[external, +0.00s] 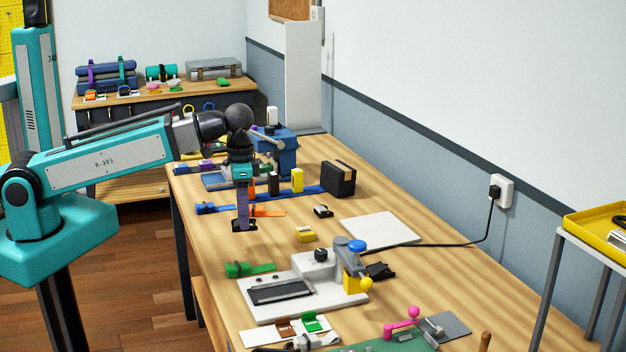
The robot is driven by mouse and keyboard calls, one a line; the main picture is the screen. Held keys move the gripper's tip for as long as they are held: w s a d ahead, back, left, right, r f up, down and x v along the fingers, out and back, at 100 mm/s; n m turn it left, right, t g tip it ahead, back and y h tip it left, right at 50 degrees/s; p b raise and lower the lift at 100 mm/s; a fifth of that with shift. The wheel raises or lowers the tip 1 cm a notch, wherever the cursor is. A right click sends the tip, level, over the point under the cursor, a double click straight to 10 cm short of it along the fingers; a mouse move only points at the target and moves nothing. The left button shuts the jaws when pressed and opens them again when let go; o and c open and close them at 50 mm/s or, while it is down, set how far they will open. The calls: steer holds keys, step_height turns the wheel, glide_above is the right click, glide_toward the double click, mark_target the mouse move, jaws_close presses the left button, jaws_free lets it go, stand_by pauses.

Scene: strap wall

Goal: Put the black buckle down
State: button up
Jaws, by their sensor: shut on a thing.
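My gripper (243,219) points straight down above the left part of the workbench, at the end of my teal arm. It is shut on a small dark piece, which looks like the black buckle (244,227), at its fingertips. The buckle's outline is small and partly hidden by the fingers. I cannot tell whether it touches the bench or hangs just above it. Another small black and white piece (323,211) lies on the bench to the right of my gripper.
A blue strap (290,197) and an orange strap (269,211) lie close to my gripper. A yellow buckle (305,234), a white plate (380,230) and a grey fixture (290,300) are to the right and nearer. A black box (338,180) stands behind. Bare wood surrounds the yellow buckle.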

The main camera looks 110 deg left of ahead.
steer(key=shift+n, duration=0.9)
steer(key=s+a, duration=0.6)
steer(key=shift+a+f, duration=0.1)
steer(key=shift+a, duration=0.1)
steer(key=p, duration=0.4)
glide_above(294, 224)
steer(key=shift+f, duration=0.75)
steer(key=shift+f, duration=0.1)
steer(key=shift+f+p, duration=0.7)
steer(key=shift+f, duration=0.95)
steer(key=shift+f, duration=0.15)
